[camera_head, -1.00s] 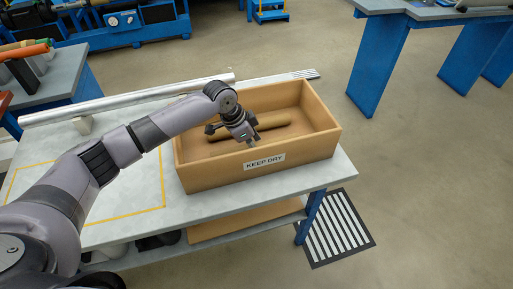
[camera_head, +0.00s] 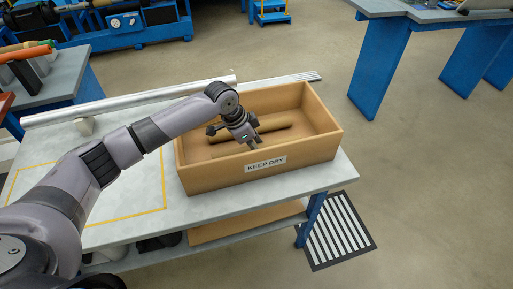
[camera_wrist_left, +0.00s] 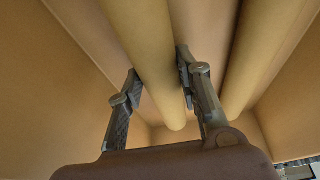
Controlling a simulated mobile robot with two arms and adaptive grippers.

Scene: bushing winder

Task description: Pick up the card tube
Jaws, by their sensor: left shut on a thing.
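Two long tan card tubes lie in the open box (camera_head: 310,155) marked KEEP DRY. One card tube (camera_head: 270,125) lies toward the back of the box. The other card tube (camera_wrist_left: 145,45), nearer the front wall, passes between the fingers of my left gripper (camera_wrist_left: 158,95). The left gripper (camera_head: 254,146) reaches down inside the box and is shut on this tube. In the head view only a thin part of the held tube shows; the arm and front wall hide the rest. The back tube also shows right of the fingers in the wrist view (camera_wrist_left: 245,55). My right gripper is out of view.
The box stands on a grey table (camera_head: 120,208) with a yellow outlined area to its left. A long silver bar (camera_head: 130,100) lies behind the box on small supports. A striped mat (camera_head: 338,230) is on the floor at the right.

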